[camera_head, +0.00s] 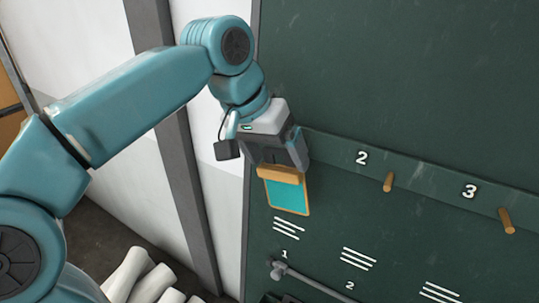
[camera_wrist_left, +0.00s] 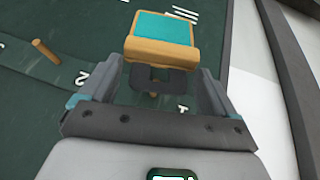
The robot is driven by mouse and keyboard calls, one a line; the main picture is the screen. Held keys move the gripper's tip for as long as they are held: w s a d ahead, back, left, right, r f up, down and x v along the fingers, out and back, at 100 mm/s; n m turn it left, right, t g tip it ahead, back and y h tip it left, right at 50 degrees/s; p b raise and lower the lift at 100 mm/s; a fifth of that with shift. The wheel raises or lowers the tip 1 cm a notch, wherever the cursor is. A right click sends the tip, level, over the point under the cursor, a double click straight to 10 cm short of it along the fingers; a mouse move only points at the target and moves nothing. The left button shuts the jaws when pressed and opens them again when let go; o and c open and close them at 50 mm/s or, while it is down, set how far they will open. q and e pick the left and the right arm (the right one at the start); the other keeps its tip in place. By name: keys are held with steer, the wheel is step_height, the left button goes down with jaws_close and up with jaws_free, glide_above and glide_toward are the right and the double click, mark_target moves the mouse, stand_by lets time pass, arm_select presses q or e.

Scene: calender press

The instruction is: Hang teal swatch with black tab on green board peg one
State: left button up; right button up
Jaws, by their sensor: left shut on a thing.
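The teal swatch (camera_head: 287,196) has a tan wooden frame and hangs below my left gripper (camera_head: 282,163), against the green board (camera_head: 400,75) at the peg rail's left end. In the left wrist view the teal swatch (camera_wrist_left: 164,28) sits ahead of the fingers. Its black tab (camera_wrist_left: 150,76) lies between the fingers of my left gripper (camera_wrist_left: 160,77), which is shut on it. A small tan bit, seemingly peg one (camera_wrist_left: 153,95), shows just beside the tab, near an upside-down 1. I cannot tell whether the tab is around it. My right gripper is out of view.
Peg two (camera_head: 389,182) and peg three (camera_head: 506,220) are bare on the rail (camera_head: 430,188). White rolls (camera_head: 143,278) lie at the lower left. A grey rod (camera_head: 310,282) runs below the printed lines. A grey post (camera_head: 185,170) stands left of the board.

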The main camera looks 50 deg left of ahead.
arm_select(q)
steer(key=w, duration=0.2)
steer(key=w+a+p, duration=0.1)
steer(key=w, duration=0.1)
steer(key=shift+f, duration=0.1)
steer(key=shift+w+f, duration=0.2)
steer(key=shift+w, duration=0.15)
steer(key=shift+w+a+f, duration=0.15)
steer(key=shift+a+f, duration=0.05)
steer(key=shift+w+d+f, duration=0.1)
steer(key=shift+w, duration=0.1)
steer(key=shift+s, duration=0.15)
